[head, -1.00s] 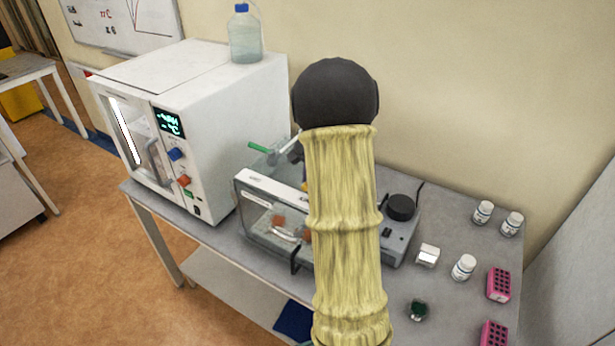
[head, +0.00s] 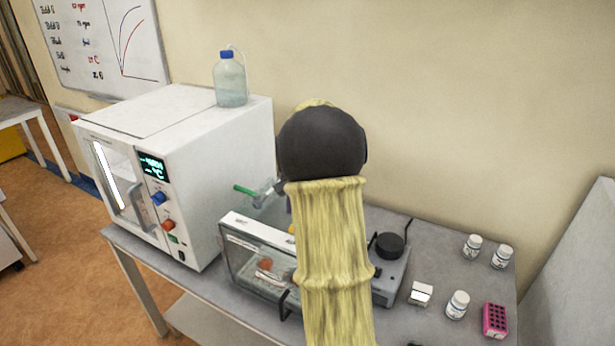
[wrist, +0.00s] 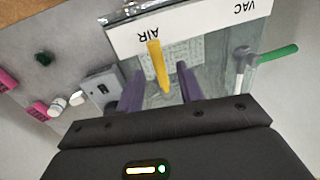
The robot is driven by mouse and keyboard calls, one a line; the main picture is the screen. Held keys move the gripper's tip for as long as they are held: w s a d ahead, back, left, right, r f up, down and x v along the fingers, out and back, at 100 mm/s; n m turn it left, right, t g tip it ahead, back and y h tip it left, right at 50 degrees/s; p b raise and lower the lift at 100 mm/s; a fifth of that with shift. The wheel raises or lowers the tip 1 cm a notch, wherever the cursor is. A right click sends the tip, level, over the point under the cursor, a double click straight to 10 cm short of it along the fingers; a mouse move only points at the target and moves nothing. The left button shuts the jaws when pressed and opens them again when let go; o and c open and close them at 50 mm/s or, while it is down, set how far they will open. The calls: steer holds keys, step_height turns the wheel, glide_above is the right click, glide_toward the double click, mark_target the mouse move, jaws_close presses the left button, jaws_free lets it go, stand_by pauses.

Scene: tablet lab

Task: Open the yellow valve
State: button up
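The yellow valve (wrist: 158,66) shows in the wrist view as a yellow lever beside the label "AIR" on the white strip of a clear-sided box (wrist: 205,58). My gripper (wrist: 161,78) is open, with its two purple fingers apart on either side of the lever in the picture. I cannot tell whether either finger touches it. In the head view only a speck of the yellow valve (head: 291,229) shows beside my arm, which hides most of it and my gripper.
A green-handled valve (wrist: 278,53) sits near the "VAC" label. A white oven (head: 190,150) with a bottle (head: 230,80) on top stands left of the box. White jars (head: 457,305) and a pink rack (head: 495,320) stand at the right of the bench.

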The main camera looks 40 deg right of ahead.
step_height(320, 180, up, 14)
steer(key=s+d+b, duration=0.1)
steer(key=s+b, duration=0.1)
steer(key=shift+s+d, duration=0.15)
steer(key=shift+s, duration=0.05)
stand_by(0.3)
steer(key=s+a+f+n+b, duration=0.1)
steer(key=s+a+f+n, duration=0.3)
steer(key=a+f, duration=0.4)
steer(key=s+a+f+n+b, duration=0.1)
steer(key=s+a+f+n, duration=0.3)
steer(key=s+a+f, duration=0.2)
steer(key=s+a+f+n+h+b, duration=0.1)
steer(key=s+a+f+n, duration=0.3)
steer(key=a+f, duration=0.6)
steer(key=shift+s+a+f+n+t+b, duration=0.15)
steer(key=shift+s+f+n+t+b, duration=0.2)
steer(key=shift+f+n+b, duration=0.2)
